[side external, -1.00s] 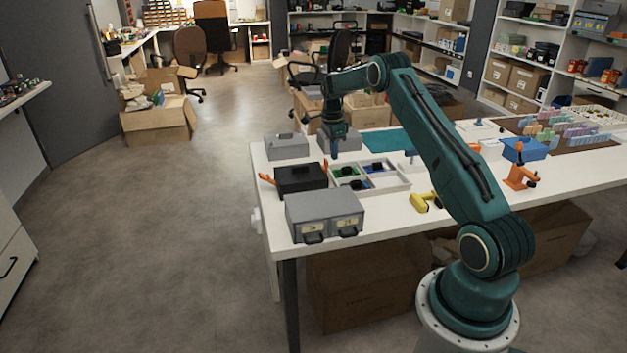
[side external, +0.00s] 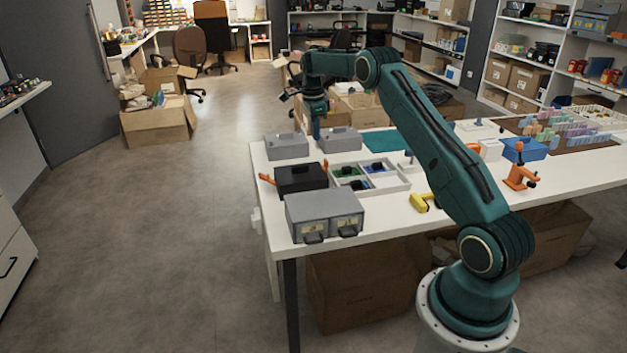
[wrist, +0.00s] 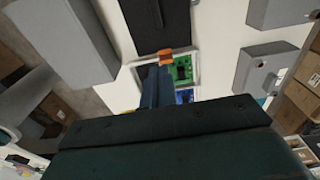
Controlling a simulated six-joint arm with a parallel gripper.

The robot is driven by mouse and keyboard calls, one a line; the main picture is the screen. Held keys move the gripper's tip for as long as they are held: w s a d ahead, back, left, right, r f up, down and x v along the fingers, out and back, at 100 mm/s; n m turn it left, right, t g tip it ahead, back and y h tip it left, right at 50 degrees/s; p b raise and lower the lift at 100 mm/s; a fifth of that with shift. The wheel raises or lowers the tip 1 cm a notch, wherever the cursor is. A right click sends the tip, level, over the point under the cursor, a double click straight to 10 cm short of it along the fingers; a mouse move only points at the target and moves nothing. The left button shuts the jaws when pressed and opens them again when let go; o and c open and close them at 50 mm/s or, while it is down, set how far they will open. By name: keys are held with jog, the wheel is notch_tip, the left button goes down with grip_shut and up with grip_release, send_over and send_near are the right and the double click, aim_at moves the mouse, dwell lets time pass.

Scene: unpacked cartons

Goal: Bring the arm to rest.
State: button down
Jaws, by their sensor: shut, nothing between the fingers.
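My gripper (side external: 316,130) hangs pointing down above the far left part of the white table (side external: 385,212), in front of a grey box (side external: 342,140) in the side view. Its fingers are shut and empty. In the wrist view the shut fingers (wrist: 158,85) show over the table. My arm is raised, with its upper link sloping up and to the left from the base.
Below stand a second grey box (side external: 286,146), a black case (side external: 301,178), a divided white tray (side external: 395,181) with green and blue boards, and a grey two-drawer cabinet (side external: 325,214).

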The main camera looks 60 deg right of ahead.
jog(key=shift+a+r, duration=0.1)
jog(key=s+a+r+n+t, duration=0.1)
jog(key=s+a+r+n, duration=0.45)
jog(key=a+r, duration=0.45)
jog(key=s+a+r+n+t, duration=0.2)
jog(key=s+a+r+n, duration=0.2)
jog(key=a+r+n, duration=0.45)
jog(key=s+a+f+n+t, duration=0.1)
jog(key=s+a+n, duration=0.5)
jog(key=s, duration=0.6)
jog(key=s+a+f+n+t, duration=0.2)
jog(key=s+a+n, duration=0.5)
jog(key=s+a, duration=0.4)
jog(key=shift+s+y, duration=0.3)
jog(key=shift+s, duration=0.2)
